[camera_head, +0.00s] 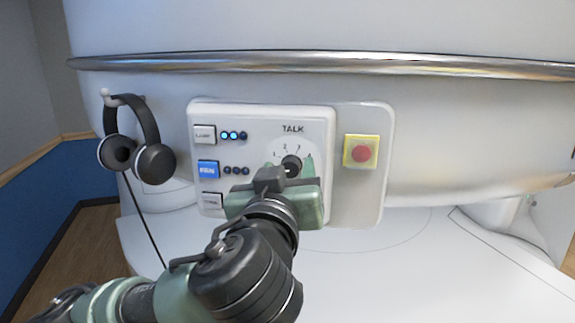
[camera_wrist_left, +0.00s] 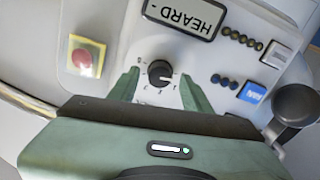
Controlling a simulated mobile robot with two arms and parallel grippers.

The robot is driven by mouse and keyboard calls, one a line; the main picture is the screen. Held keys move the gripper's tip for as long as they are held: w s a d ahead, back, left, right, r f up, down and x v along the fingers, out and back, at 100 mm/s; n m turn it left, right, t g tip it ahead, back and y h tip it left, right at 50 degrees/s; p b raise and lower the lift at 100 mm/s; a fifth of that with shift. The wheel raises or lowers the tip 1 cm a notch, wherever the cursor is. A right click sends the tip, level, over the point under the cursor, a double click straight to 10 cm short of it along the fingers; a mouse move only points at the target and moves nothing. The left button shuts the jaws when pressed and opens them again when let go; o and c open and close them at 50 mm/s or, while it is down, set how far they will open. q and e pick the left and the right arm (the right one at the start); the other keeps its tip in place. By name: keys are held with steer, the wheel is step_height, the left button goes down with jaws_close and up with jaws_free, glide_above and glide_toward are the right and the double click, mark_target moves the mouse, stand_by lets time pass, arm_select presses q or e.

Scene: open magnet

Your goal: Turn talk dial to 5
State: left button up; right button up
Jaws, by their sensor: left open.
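The talk dial (camera_head: 291,163) is a black knob on a white numbered disc, under the word TALK on the white control panel (camera_head: 262,118). It also shows in the left wrist view (camera_wrist_left: 159,72), upside down there. My left gripper (camera_head: 292,172) is in front of the panel at the dial. In the left wrist view its green fingers (camera_wrist_left: 160,85) are apart, one on each side of the dial, with the knob between and slightly beyond them. I cannot tell whether they touch it. The gripper body hides the lower part of the dial scale. My right gripper is not in view.
A red button on a yellow plate (camera_head: 361,152) is right of the dial. LAMP (camera_head: 204,134) and blue FAN (camera_head: 208,168) buttons are at left. Black headphones (camera_head: 137,145) hang farther left. A metal rail (camera_head: 320,63) runs above; a white table (camera_head: 400,255) lies below.

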arm_select(q)
steer(key=shift+w+d+f, duration=0.1)
steer(key=shift+c, duration=0.3)
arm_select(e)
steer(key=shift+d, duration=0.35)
arm_select(q)
jaws_close()
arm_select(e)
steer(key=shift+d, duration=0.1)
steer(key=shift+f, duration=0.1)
